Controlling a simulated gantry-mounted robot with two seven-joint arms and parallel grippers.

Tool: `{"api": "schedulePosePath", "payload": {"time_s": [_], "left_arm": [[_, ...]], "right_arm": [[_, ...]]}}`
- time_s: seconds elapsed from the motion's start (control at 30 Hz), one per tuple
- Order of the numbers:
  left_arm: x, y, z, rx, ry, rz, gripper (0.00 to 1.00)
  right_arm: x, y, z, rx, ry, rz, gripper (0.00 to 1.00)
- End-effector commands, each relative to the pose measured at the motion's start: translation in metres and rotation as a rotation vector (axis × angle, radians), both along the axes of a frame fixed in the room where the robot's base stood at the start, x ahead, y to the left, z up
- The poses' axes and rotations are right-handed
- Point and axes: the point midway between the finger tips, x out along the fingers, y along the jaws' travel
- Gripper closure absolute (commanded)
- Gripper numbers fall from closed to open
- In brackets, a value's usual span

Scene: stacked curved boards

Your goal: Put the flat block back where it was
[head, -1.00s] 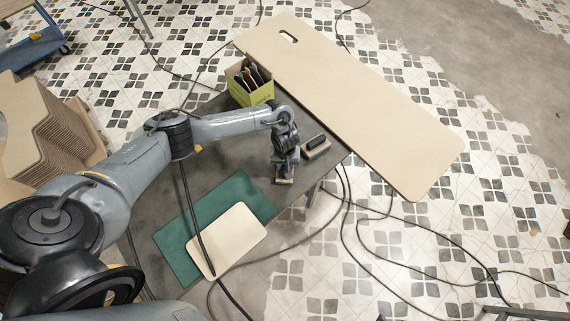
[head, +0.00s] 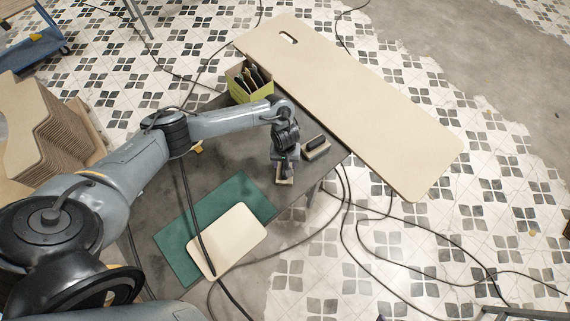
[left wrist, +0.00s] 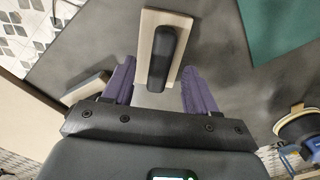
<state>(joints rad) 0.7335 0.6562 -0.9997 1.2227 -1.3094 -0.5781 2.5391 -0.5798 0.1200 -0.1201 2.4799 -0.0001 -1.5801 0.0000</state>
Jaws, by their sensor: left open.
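A flat pale wooden block with a black grip on top lies on the dark table under my left gripper (head: 285,167); in the left wrist view this block (left wrist: 147,38) shows best. In the head view only part of it (head: 285,181) shows below the gripper. My left gripper's purple fingers (left wrist: 160,85) are apart, one on each side of the block, with visible gaps. A second, similar block with a black grip (head: 316,148) lies just to the right near the table's edge. Which of the two the task means, I cannot tell. My right gripper is out of view.
A green mat (head: 172,240) with a cream board (head: 238,238) lies at the table's front. A yellow-green box of tools (head: 250,88) stands at the back. A large tan board (head: 350,100) lies beyond the table's edge. Black cables cross the floor.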

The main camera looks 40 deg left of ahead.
Motion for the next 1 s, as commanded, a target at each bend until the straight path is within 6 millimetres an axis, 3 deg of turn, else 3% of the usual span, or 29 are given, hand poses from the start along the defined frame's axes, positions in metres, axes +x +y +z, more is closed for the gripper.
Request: {"api": "schedulePosePath", "payload": {"time_s": [0.4, 0.7, 0.77, 0.87, 1.0], "left_arm": [[0.001, 0.001, 0.078, 0.003, -0.003, -0.001, 0.43], [0.000, -0.005, 0.091, -0.005, -0.008, -0.020, 0.43], [-0.002, -0.016, 0.088, -0.020, -0.022, -0.058, 0.43], [-0.005, -0.051, 0.078, -0.060, -0.076, -0.178, 0.43], [-0.015, -0.127, 0.070, -0.139, -0.229, -0.423, 0.43]], "right_arm": [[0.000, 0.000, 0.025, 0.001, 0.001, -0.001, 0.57], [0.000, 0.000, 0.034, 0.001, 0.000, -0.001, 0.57], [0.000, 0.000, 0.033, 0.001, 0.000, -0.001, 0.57], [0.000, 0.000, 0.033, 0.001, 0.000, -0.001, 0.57], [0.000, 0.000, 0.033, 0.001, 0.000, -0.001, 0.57]]}}
